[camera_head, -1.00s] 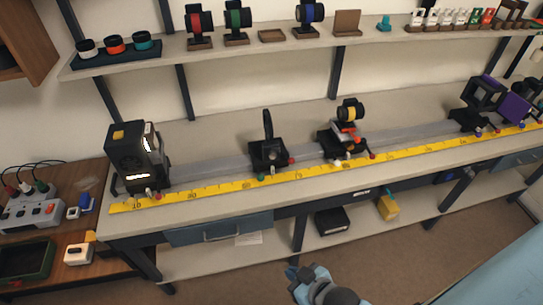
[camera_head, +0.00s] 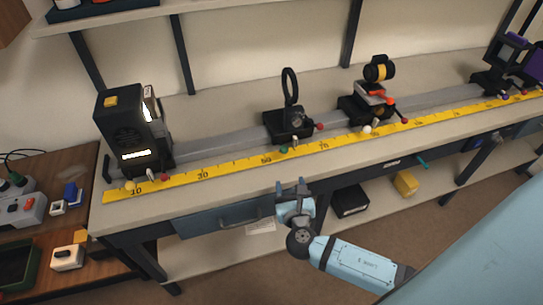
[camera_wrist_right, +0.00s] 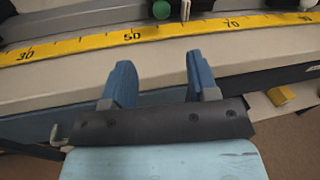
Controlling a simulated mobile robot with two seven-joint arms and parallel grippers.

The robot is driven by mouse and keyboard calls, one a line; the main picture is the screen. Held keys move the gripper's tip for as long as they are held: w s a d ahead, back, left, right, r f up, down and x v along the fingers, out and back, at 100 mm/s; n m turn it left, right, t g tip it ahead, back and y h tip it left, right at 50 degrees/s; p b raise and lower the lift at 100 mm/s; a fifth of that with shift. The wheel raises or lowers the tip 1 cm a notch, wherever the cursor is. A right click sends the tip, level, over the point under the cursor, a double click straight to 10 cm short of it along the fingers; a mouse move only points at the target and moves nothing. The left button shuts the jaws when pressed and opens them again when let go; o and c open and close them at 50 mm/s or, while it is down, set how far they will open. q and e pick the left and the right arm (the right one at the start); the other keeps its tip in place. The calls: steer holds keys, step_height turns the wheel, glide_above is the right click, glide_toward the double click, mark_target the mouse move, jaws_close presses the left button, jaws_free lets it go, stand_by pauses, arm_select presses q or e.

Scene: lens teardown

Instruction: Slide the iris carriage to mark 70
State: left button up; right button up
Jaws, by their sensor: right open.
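The black carriage with the thin upright ring (camera_head: 289,90), which looks like the iris carriage (camera_head: 288,124), sits on the grey rail. It has a red knob on its right and a green knob (camera_head: 283,150) in front, between labels 50 and 70. The green knob also shows at the top of the right wrist view (camera_wrist_right: 161,9). The yellow scale (camera_head: 215,172) runs along the bench front. My right gripper (camera_head: 291,184) is open and empty, in front of the bench edge and below the carriage. In the wrist view its fingers (camera_wrist_right: 159,66) point toward the scale, apart from the knob. My left gripper is out of view.
A lamp housing (camera_head: 130,130) stands at the rail's left end. A carriage with a yellow-banded lens (camera_head: 378,70) stands right of the ring carriage, with clear rail between them. A purple-marked unit (camera_head: 505,60) is farther right. A blue drawer (camera_head: 225,218) is under the bench.

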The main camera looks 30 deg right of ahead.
mark_target(284, 153)
steer(key=x, duration=1.3)
steer(key=shift+w+d+r, duration=0.2)
steer(key=shift+w, duration=0.15)
steer(key=shift+c, duration=0.2)
jaws_close()
steer(key=d, duration=0.3)
steer(key=s+d, duration=0.1)
steer(key=d, duration=0.2)
steer(key=s+d+p, duration=0.1)
steer(key=d, duration=0.2)
steer(key=shift+s, duration=0.1)
